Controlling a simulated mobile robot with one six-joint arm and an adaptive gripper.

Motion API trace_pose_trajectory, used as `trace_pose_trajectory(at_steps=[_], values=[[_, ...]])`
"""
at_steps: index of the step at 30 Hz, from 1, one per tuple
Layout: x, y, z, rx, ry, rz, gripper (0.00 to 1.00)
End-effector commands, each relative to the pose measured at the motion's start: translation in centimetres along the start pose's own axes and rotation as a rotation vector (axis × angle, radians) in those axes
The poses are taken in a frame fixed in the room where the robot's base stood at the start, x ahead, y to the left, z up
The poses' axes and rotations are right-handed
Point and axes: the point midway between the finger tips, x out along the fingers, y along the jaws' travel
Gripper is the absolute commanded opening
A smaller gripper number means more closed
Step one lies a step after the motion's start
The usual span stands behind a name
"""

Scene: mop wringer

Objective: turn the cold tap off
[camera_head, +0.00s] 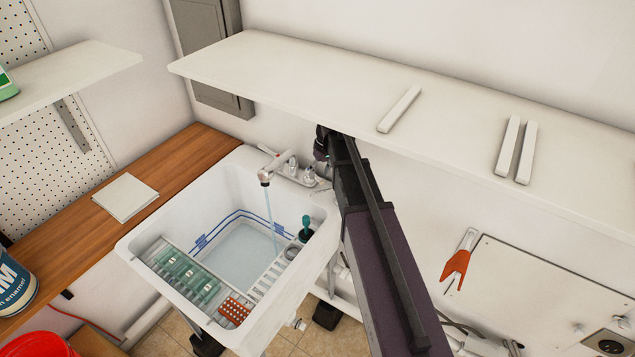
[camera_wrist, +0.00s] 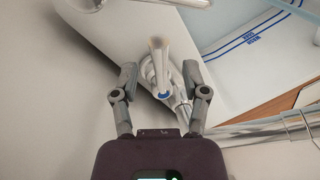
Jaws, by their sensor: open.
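The cold tap handle (camera_wrist: 158,62), a chrome lever with a blue mark at its near end, stands between the open fingers of my gripper (camera_wrist: 160,78) in the wrist view. I see gaps on both sides and no clear contact. In the head view the chrome faucet (camera_head: 284,164) sits at the back of the white sink (camera_head: 150,243). A stream of water (camera_head: 270,208) runs from its spout into the basin. My gripper (camera_head: 320,146) shows small and dark by the wall, right of the faucet, partly hidden by my arm.
A white shelf (camera_head: 310,75) overhangs the faucet, close above my arm. The sink holds a rack with green pieces (camera_head: 185,272), a red-brown sponge-like block (camera_head: 236,309) and a dark green-handled item (camera_head: 305,230). A wooden counter (camera_head: 165,180) lies left. A chrome tube (camera_wrist: 265,131) is right of my gripper.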

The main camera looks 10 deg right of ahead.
Motion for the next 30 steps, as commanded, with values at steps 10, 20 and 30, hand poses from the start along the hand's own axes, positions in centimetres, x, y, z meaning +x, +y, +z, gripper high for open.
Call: trace_pose_trajectory(at_steps=[10, 20, 30], values=[[2.0, -0.1, 0.0, -0.001, 0.0, 0.0, 0.58], [2.1, -0.1, 0.0, -0.001, 0.0, 0.0, 0.58], [2.1, -0.1, 0.0, -0.002, 0.0, 0.0, 0.0]])
